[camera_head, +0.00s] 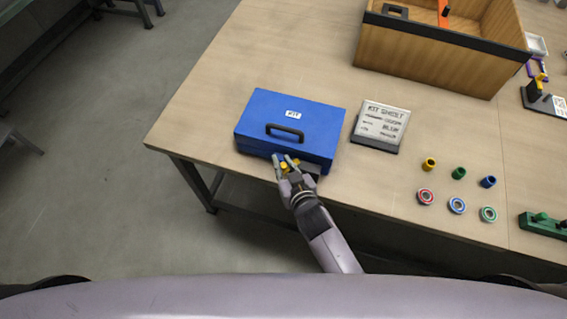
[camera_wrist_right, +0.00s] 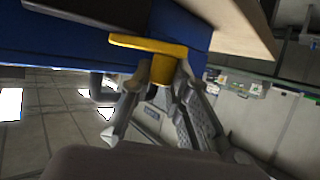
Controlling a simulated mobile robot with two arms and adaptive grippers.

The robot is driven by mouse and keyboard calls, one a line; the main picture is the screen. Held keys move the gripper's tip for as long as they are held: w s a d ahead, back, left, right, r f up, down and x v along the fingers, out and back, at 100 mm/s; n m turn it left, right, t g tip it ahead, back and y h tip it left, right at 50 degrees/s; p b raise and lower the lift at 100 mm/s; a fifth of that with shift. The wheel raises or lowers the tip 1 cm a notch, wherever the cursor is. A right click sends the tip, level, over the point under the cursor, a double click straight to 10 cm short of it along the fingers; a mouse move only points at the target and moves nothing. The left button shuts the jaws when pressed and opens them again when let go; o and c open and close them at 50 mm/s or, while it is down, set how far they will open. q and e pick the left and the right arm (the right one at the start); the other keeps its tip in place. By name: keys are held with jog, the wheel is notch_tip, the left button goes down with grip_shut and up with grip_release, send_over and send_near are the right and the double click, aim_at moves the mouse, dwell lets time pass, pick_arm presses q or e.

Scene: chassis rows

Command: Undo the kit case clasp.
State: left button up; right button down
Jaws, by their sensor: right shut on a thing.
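The blue kit case (camera_head: 310,112) lies with its lid down at the table's front left, with a white KIT label and a dark handle (camera_head: 285,134). Its yellow clasp (camera_wrist_right: 150,45) is on the front face; in the right wrist view it is a flat bar with a short stub. My right gripper (camera_head: 286,162) reaches the case front from below. In the right wrist view its fingers (camera_wrist_right: 163,75) are shut on the clasp's stub. In the head view the fingers partly hide the clasp. My left gripper is in neither view.
A grey kit sheet board (camera_head: 380,126) lies right of the case. Several coloured caps and rings (camera_head: 457,206) stand farther right, near a green holder (camera_head: 545,225). A wooden crate (camera_head: 425,62) stands at the back. The table's front edge is just below the case.

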aim_at(286, 169)
jog(key=p, duration=0.1)
jog(key=n+g+y+p, duration=0.1)
jog(key=shift+s+d+r+n+y+p, duration=0.15)
jog(key=shift+s+d+n+y+p, duration=0.1)
jog(key=shift+d+n+y+p, duration=0.1)
jog(key=n+y, duration=0.1)
jog(key=d+n+g+y+p, duration=0.1)
jog(key=n+g+y, duration=0.1)
jog(key=shift+s+d+f+n, duration=0.15)
jog(key=shift+s+f+n, duration=0.1)
jog(key=shift+s, duration=0.05)
jog(key=shift+s+d+n+g+y, duration=0.15)
jog(key=shift+n+g+y, duration=0.35)
jog(key=shift+n+g, duration=0.1)
jog(key=shift+s+d+n+g+y, duration=0.1)
jog(key=shift+d+n+g+y, duration=0.05)
jog(key=shift+n+g+y, duration=0.4)
jog(key=c, duration=1.5)
grip_release()
jog(key=shift+s, duration=0.1)
jog(key=shift+r, duration=0.1)
